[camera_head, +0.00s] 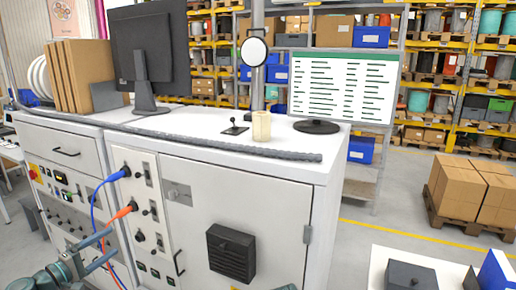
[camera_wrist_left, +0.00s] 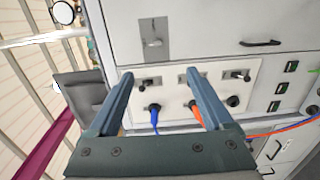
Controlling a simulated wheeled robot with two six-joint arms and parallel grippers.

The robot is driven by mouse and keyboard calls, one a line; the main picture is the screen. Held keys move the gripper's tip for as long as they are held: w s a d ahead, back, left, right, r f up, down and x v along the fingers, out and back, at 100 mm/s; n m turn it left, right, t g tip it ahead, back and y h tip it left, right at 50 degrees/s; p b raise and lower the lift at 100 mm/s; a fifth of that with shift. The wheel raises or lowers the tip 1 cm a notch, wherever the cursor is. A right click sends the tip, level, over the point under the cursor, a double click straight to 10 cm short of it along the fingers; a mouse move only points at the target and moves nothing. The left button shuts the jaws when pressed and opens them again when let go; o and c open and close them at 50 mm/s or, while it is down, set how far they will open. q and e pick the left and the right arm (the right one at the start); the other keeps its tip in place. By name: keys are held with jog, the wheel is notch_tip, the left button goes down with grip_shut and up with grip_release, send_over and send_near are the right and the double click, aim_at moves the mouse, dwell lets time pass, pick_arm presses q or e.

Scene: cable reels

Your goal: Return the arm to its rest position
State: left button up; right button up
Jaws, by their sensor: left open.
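My left gripper (camera_head: 112,242) is at the lower left of the head view, in front of the white cabinet (camera_head: 262,195). Its two fingers stand apart with nothing between them; in the left wrist view the open fingers (camera_wrist_left: 160,74) point at the socket panel. A blue plug (camera_head: 126,171) and an orange plug (camera_head: 133,206) sit in sockets on the cabinet front, with cables hanging down past the gripper. The blue plug (camera_wrist_left: 155,107) and orange plug (camera_wrist_left: 194,106) also show beyond the fingers in the wrist view. My right gripper is not in view.
The cabinet top holds a dark monitor (camera_head: 140,50), a lit screen (camera_head: 343,88), a beige cup (camera_head: 261,126) and a small joystick (camera_head: 235,126). A dark box (camera_head: 231,253) juts from the cabinet door. A white table (camera_head: 385,262) is at lower right; open floor lies beyond.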

pick_arm(q)
jog(key=d+f+m+g+h, duration=0.1)
jog(key=d+f+m+g, duration=0.5)
jog(key=d, duration=0.8)
jog(key=d+f+m+g, duration=0.2)
jog(key=d+f+g, duration=0.45)
jog(key=d, duration=0.85)
jog(key=s+d+f+m+g+y, duration=0.2)
jog(key=s+d+f+m+y, duration=0.2)
jog(key=s+d, duration=0.2)
jog(key=s+d+f+m+g+y, duration=0.1)
jog(key=s+d+f+m+y, duration=0.3)
jog(key=s, duration=0.5)
jog(key=shift+s+d+f+m+g+y, duration=0.15)
jog(key=shift+d+f+m+g+y, duration=0.3)
jog(key=shift+d+y, duration=0.5)
